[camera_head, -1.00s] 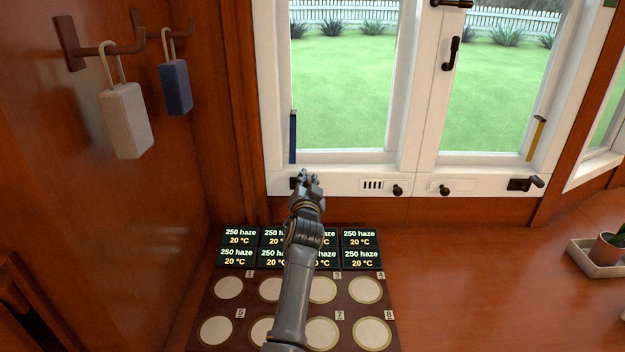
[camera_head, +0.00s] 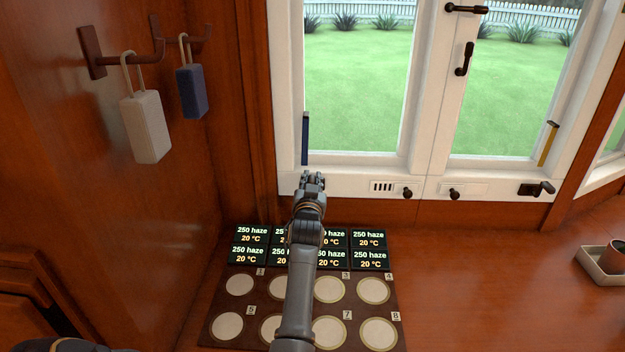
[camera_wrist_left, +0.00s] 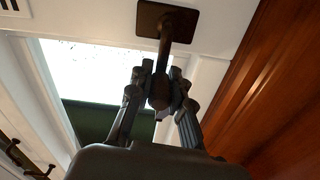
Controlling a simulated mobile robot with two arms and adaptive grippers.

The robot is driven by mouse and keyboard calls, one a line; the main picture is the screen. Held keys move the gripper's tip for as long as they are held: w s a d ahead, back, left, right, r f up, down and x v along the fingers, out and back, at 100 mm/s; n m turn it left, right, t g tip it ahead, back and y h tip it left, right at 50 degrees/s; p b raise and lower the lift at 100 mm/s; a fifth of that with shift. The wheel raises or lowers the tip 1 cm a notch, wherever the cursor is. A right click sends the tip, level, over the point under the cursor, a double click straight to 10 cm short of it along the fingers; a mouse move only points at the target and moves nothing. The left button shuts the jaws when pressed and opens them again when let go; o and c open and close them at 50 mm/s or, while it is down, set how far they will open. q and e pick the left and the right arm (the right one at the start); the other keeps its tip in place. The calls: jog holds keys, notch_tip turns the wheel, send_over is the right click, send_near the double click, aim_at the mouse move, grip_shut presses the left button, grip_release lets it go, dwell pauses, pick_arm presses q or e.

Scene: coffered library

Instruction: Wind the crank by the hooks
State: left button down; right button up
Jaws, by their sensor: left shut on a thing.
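My left gripper (camera_head: 311,182) is at the lower left corner of the left window, on the side near the hooks. It is shut on the crank there. In the left wrist view the crank's dark square mounting plate (camera_wrist_left: 167,20) is on the white frame, and its arm reaches down to a knob (camera_wrist_left: 159,92) between my fingers (camera_wrist_left: 160,95). In the head view my gripper hides this crank. The hooks (camera_head: 150,52) are on the wooden wall at left, with a cream block (camera_head: 146,127) and a blue block (camera_head: 192,93) hanging from them. My right gripper is not in view.
Another crank (camera_head: 538,188) is under the right window. Small dark knobs (camera_head: 406,192) sit on the sill rail between them. A board with numbered discs (camera_head: 373,291) and small displays (camera_head: 369,239) lies below my left arm. A potted plant's tray (camera_head: 600,266) is at right.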

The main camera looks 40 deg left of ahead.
aim_at(311, 176)
pick_arm(q)
jog(key=shift+f, duration=0.1)
jog(key=c, duration=1.2)
grip_release()
jog(key=shift+s+a, duration=0.1)
notch_tip(311, 176, up, 10)
jog(key=shift+r, duration=0.1)
